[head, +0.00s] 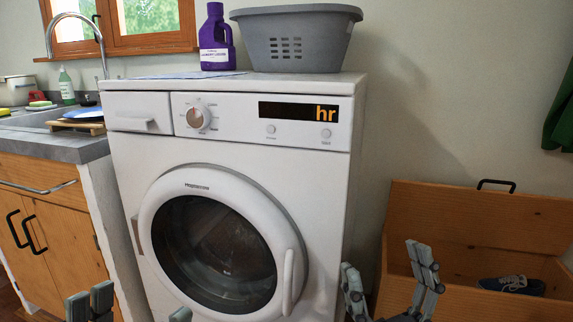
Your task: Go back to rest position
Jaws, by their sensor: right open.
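My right gripper (388,272) is at the lower right, in front of the gap between the washing machine (230,140) and the wooden chest. Its fingers are spread, with nothing between them. My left gripper (137,308) shows only its fingertips at the bottom edge, low in front of the machine's left side. Its tips stand apart, and I see nothing held between them; the rest is out of frame. The washing machine's round door (222,242) looks closed.
A purple detergent bottle (215,40) and a grey basket (293,40) stand on the machine. An open wooden chest (480,225) at right holds a dark shoe (512,285). A sink counter (60,148) with wooden cabinets is at left.

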